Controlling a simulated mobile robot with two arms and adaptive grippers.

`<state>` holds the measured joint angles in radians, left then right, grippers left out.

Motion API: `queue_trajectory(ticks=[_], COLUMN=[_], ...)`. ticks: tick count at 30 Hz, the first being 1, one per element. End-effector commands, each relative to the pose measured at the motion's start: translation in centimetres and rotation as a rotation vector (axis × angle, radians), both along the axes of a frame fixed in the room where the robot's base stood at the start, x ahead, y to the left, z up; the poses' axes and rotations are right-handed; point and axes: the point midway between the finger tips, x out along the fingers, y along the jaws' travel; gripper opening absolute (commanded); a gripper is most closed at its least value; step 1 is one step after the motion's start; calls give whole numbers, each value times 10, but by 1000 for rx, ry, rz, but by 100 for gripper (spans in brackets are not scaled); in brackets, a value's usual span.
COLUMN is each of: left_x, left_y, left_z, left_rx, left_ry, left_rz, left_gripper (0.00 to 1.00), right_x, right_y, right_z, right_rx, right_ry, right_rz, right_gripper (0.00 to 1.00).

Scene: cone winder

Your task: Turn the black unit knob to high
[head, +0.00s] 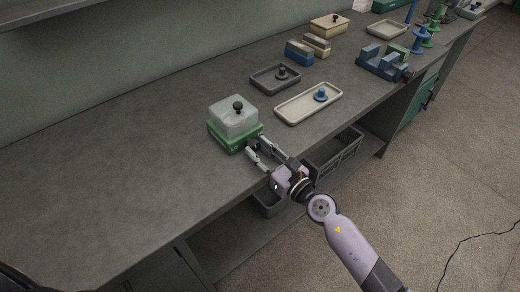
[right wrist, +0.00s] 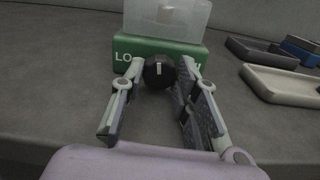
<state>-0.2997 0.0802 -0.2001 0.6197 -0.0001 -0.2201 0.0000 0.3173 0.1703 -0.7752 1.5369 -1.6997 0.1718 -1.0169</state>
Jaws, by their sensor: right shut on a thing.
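The unit is a green base (head: 228,141) with a clear cover (head: 234,119) on top, on the grey bench. In the right wrist view the green front (right wrist: 125,57) shows "LO" at the left and an "H" at the right end. The black knob (right wrist: 158,73) is on that front, with a white mark pointing about straight up. My right gripper (head: 257,147) reaches in from the bench's front edge; its two fingers are shut on the knob, one on each side. In the head view the knob is hard to make out. My left gripper is not in view.
To the right are a dark tray (head: 263,83) and a cream tray (head: 291,113) with a blue peg. The bench left of the unit is clear. A dark crate (head: 335,155) is below.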

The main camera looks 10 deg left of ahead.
Motion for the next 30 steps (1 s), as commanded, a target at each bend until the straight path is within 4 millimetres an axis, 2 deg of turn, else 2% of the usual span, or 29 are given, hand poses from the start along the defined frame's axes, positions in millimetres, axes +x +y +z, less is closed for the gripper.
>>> queue_trajectory(ticks=[11, 12, 16, 25, 30], left_x=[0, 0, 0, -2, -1], left_y=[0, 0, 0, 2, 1], left_z=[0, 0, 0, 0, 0], left_rx=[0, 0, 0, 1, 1], left_ry=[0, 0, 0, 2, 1], left_rz=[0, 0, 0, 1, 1], left_gripper=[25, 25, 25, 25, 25], right_x=[0, 0, 0, -1, -12], right_y=[0, 0, 0, -1, -17], right_z=[-1, -1, -1, -1, -1], right_rx=[4, 4, 3, 3, 3], right_ry=[6, 6, 6, 5, 7], right_rz=[0, 0, -1, -1, -2], right_gripper=[1, 29, 37, 37, 37])
